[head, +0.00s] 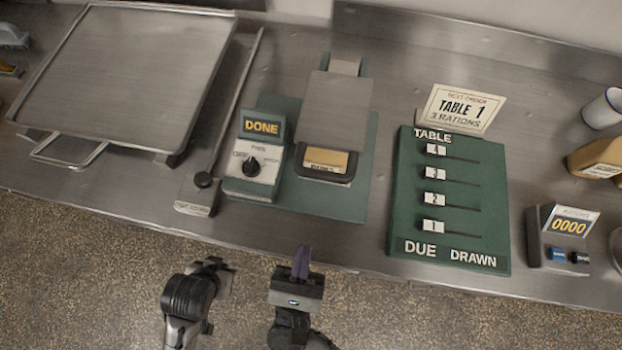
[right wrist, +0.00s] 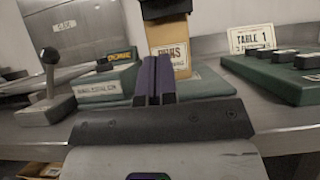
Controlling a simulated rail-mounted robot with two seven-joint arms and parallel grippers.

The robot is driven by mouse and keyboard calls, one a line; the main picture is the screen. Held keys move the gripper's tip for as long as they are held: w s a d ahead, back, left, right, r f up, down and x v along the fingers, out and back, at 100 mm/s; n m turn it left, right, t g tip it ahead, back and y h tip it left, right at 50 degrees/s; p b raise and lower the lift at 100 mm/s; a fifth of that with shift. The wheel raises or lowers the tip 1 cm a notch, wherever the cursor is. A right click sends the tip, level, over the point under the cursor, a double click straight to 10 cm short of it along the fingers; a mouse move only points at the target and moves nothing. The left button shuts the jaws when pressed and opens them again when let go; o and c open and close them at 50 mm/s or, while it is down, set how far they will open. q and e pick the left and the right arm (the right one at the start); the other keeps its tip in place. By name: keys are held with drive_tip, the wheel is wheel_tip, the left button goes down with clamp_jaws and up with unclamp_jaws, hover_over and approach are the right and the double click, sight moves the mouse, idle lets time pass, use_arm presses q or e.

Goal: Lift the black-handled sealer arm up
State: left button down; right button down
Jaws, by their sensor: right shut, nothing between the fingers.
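The sealer stands on a green base (head: 358,190). Its flat metal arm (head: 336,108) is down, hinged at the back, with a black handle (head: 322,173) at the front. The handle also shows in the right wrist view (right wrist: 166,8), above a tan packet (right wrist: 168,50); exact contact is unclear. My right gripper (head: 301,262) is shut and empty, its purple fingers just in front of the counter edge and apart from the handle. In the right wrist view its fingers (right wrist: 155,80) are together. My left gripper (head: 217,266) is dark, and its fingers cannot be made out.
A dial box reading DONE (head: 255,160) stands left of the arm. A black-knobbed lever (head: 203,180) is further left, beside a large metal tray (head: 125,75). A green TABLE board (head: 450,200), a TABLE 1 card (head: 462,108) and a counter (head: 562,240) stand right.

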drive_tip(key=shift+w+d+r, duration=0.1)
drive_tip(key=shift+w+r, duration=0.25)
drive_tip(key=shift+w, duration=0.15)
drive_tip(key=s+r+p+x, duration=0.1)
drive_tip(key=r+p+x, duration=0.1)
drive_tip(key=x, duration=0.9)
drive_tip(key=shift+r, duration=0.4)
